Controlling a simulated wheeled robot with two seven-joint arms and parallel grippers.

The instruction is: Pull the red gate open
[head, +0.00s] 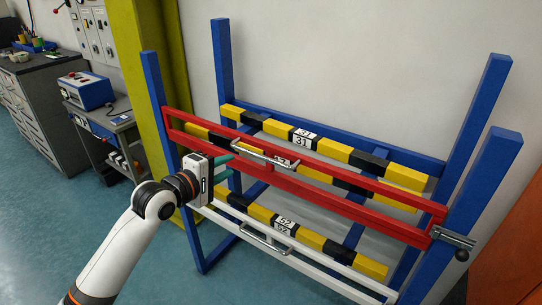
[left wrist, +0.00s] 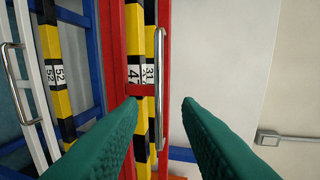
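The red gate (head: 345,205) is a long frame of two rails across the blue stand, with a silver bar handle (head: 262,153) left of its middle. It lies along the stand's front. My left gripper (head: 231,165) is at the gate's left part, near the handle's left end. In the left wrist view the green fingers of the left gripper (left wrist: 161,102) are open and apart. The handle (left wrist: 159,85) shows between and beyond them, with nothing clearly gripped. Whether a finger touches the gate cannot be told. My right gripper is in neither view.
A white gate (head: 300,262) with its own silver handle (head: 266,240) lies below the red one. Yellow-black numbered bars (head: 335,150) run behind. A metal latch or hinge (head: 452,238) is at the red gate's right end. Open floor lies at lower left.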

